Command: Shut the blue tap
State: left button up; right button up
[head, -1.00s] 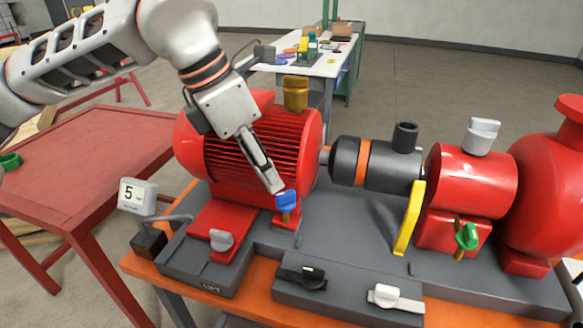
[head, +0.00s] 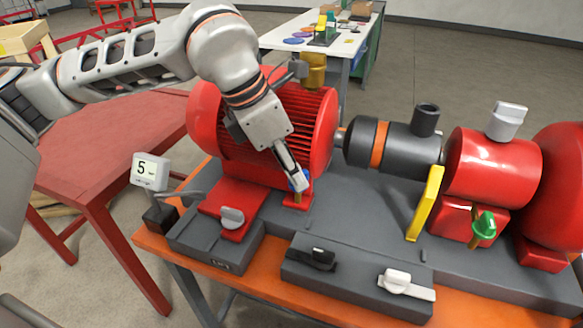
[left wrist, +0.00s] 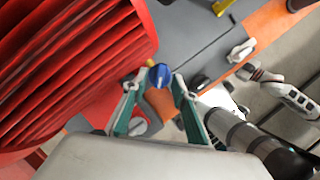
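The blue tap (head: 293,176) sits on a small red foot at the near right end of the red motor. In the head view my left gripper (head: 299,184) covers most of it. In the left wrist view the blue tap (left wrist: 160,76) shows as a round knob with a pale mark. There the left gripper's two teal-backed fingers (left wrist: 156,88) are spread, with tips to either side of the tap and gaps visible. How deep they reach over it I cannot tell. My right gripper's fingers do not show; parts of my other arm seem to show at right in the wrist view.
The finned red motor (head: 265,130) stands close beside the left gripper. A grey tap (head: 232,217), a black tap (head: 318,258), a white tap (head: 405,285), a yellow lever (head: 425,203) and a green tap (head: 484,225) are nearby. A display (head: 150,171) reads 5.

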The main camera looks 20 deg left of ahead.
pick_arm(q)
grip_shut()
jog(key=shift+m, duration=0.3)
jog(key=m, duration=0.1)
jog(key=m+g, duration=0.1)
jog(key=m+h+p, duration=0.1)
jog(key=shift+w+a+r+m, duration=0.1)
jog(key=shift+w+a+m, duration=0.05)
jog(key=shift+w+m, duration=0.15)
jog(key=m+g+p, duration=0.1)
jog(key=m, duration=0.1)
jog(key=shift+w+m+g, duration=0.1)
jog(key=shift+m+g, duration=0.2)
jog(key=shift+m, duration=0.1)
jog(key=shift+m+p, duration=0.3)
jog(key=shift+m, duration=0.3)
jog(key=shift+w+m+g, duration=0.1)
jog(key=shift+m+g, duration=0.2)
